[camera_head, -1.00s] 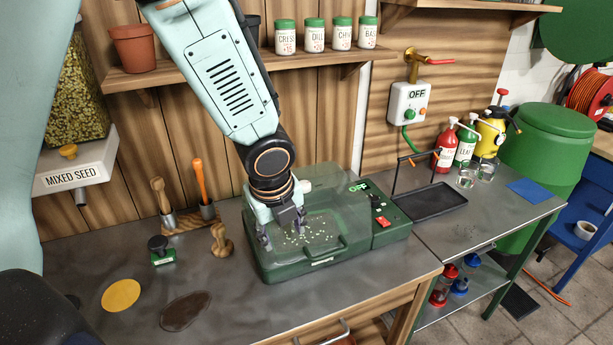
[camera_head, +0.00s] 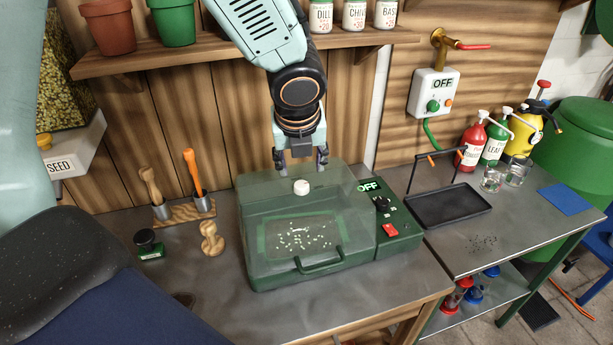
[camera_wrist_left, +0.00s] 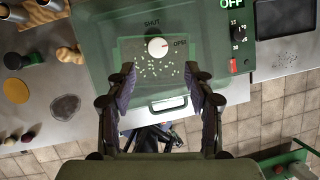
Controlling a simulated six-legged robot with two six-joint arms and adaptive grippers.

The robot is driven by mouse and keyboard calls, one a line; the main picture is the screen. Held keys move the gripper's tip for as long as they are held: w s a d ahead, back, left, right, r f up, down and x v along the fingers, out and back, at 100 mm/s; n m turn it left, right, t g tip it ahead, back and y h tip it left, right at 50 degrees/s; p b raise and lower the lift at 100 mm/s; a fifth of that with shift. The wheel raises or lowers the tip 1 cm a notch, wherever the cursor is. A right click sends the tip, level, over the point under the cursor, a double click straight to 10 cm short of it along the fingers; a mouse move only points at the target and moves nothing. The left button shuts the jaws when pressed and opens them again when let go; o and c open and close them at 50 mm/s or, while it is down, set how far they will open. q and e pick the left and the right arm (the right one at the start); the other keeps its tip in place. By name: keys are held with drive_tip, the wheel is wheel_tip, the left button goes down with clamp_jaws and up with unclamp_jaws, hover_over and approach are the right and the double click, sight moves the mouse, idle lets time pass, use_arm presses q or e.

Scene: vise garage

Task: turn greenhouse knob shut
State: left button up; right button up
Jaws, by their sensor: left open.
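The greenhouse (camera_head: 290,262) is a green box with a clear lid on the metal bench, with small pale seeds inside. Its white knob (camera_head: 301,187) sits on top of the lid. In the left wrist view the knob (camera_wrist_left: 157,48) lies between the words SHUT and OPEN, its red mark turned toward OPEN. My left gripper (camera_head: 302,158) is open and empty, above and just behind the knob in the head view. In the left wrist view its fingers (camera_wrist_left: 160,85) are spread on either side, below the knob in the picture. My right gripper is not in view.
The greenhouse's control panel (camera_head: 385,215) with an OFF display and red switch is on its right. A black tray (camera_head: 447,206) stands further right. A shelf (camera_head: 230,52) with pots and jars runs behind.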

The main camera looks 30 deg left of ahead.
sight(301, 185)
use_arm(q)
drive_tip(key=b+x, duration=0.2)
drive_tip(key=x, duration=0.5)
drive_tip(key=shift+b, duration=0.3)
drive_tip(key=shift+f, duration=0.25)
drive_tip(key=shift+s+a+r, duration=0.1)
drive_tip(key=shift+s+a, duration=0.05)
drive_tip(key=shift+s, duration=0.15)
drive_tip(key=shift+w+a, duration=0.1)
drive_tip(key=shift+w, duration=0.15)
drive_tip(key=shift+c, duration=0.6)
drive_tip(key=shift+w+f, duration=0.15)
drive_tip(key=shift+f, duration=0.05)
drive_tip(key=c, duration=0.3)
drive_tip(key=shift+r, duration=0.1)
drive_tip(key=c, duration=0.4)
clamp_jaws()
